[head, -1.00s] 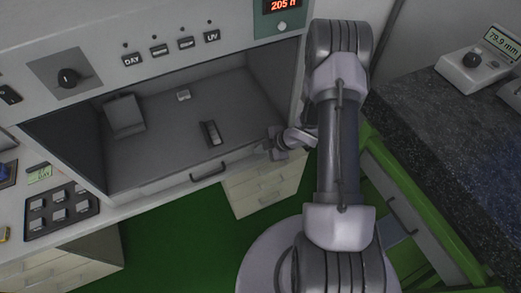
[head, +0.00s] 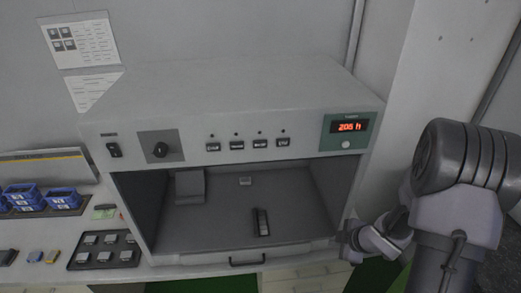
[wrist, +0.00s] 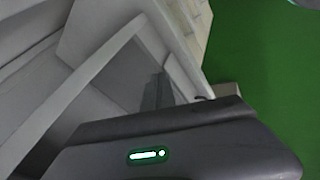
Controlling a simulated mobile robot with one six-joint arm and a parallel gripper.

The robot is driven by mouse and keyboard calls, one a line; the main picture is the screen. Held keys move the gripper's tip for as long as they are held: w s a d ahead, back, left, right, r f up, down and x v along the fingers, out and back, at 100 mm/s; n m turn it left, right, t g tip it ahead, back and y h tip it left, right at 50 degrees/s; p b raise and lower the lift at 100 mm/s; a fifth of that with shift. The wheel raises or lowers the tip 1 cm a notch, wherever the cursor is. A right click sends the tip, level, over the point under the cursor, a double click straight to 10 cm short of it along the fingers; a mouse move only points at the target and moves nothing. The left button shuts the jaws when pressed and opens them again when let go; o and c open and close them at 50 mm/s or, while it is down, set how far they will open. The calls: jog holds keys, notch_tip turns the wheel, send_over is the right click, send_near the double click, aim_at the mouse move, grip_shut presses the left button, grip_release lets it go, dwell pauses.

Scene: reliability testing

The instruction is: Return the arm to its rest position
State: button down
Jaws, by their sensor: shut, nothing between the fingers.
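My arm (head: 455,200) stands at the right of the head view, folded beside the light cabinet. My gripper (head: 347,241) is at the cabinet's front right corner, outside its opening, and looks small and partly blurred. It is shut with nothing held.
A dark tray of samples (head: 104,249) and blue bins (head: 22,195) stand at left. Green floor (wrist: 255,60) is open beside the cabinet.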

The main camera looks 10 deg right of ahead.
notch_tip(320, 180, up, 7)
jog(key=w+d+m+h+b, duration=0.1)
jog(key=m+h, duration=0.2)
jog(key=s+a+r+m+h+b, duration=0.1)
jog(key=s+a+r+m+b, duration=0.15)
jog(key=r+m, duration=0.2)
jog(key=s+a+r+m+h+b, duration=0.1)
jog(key=s+a+r+m, duration=0.1)
jog(key=s+r+m, duration=0.3)
jog(key=s+a+r+m+y+b, duration=0.1)
jog(key=s+a+r+m+y, duration=0.1)
jog(key=s+a, duration=0.5)
jog(key=s+a+r+m+y+b, duration=0.1)
jog(key=s+a+r+m+y, duration=0.1)
jog(key=s+a, duration=0.5)
jog(key=shift+s+a+r+m+g+y, duration=0.35)
jog(key=shift+a+m+y, duration=0.25)
jog(key=shift+a+m, duration=0.3)
jog(key=c, duration=2.2)
grip_release()
jog(key=shift+d, duration=0.15)
